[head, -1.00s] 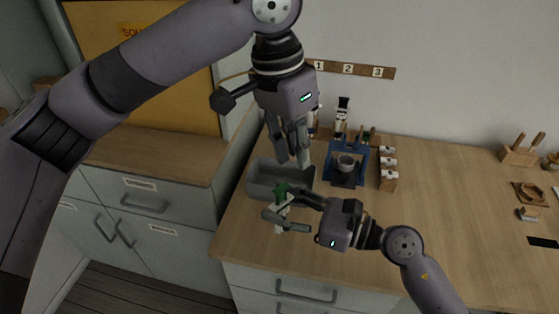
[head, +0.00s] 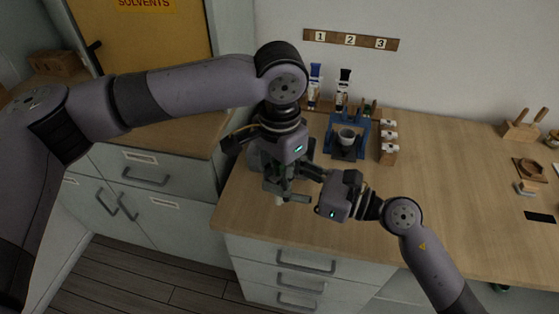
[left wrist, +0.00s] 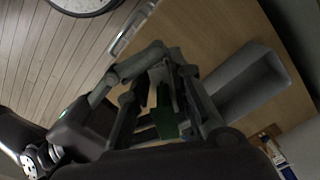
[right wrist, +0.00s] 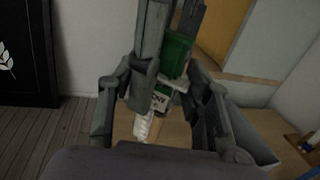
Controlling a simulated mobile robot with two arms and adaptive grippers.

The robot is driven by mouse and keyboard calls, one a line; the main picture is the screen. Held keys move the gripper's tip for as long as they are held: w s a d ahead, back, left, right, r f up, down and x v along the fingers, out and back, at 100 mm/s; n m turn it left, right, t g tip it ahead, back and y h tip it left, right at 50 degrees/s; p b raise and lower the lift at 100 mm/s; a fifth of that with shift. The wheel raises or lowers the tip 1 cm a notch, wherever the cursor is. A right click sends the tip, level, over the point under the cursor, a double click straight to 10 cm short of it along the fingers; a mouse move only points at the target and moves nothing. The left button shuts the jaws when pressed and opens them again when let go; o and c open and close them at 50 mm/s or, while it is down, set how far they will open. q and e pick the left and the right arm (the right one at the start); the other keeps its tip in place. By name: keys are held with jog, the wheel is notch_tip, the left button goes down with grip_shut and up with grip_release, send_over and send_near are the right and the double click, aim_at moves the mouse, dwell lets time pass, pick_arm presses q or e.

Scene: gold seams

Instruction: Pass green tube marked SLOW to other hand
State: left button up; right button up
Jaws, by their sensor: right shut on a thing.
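The green tube marked SLOW (right wrist: 177,56) has a green end, a white label with partly readable dark print and a pale ribbed lower part. My right gripper (head: 300,185) is shut on the tube in front of the grey tray, above the counter. My left gripper (head: 280,187) reaches down from above, its open fingers on either side of the green end. In the left wrist view the green end (left wrist: 165,122) shows between these fingers. In the head view the grippers hide most of the tube.
A grey tray (left wrist: 250,85) lies close by, largely hidden by my left arm in the head view. A blue stand with a grey cup (head: 347,137) and a small wooden rack (head: 389,153) stand behind to the right. The counter's middle right is clear.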

pick_arm(q)
jog(key=shift+f, duration=0.4)
jog(key=shift+s+d, duration=0.1)
grip_shut()
pick_arm(e)
jog(key=shift+o, duration=0.2)
jog(key=o, duration=1.2)
jog(key=shift+d, duration=0.1)
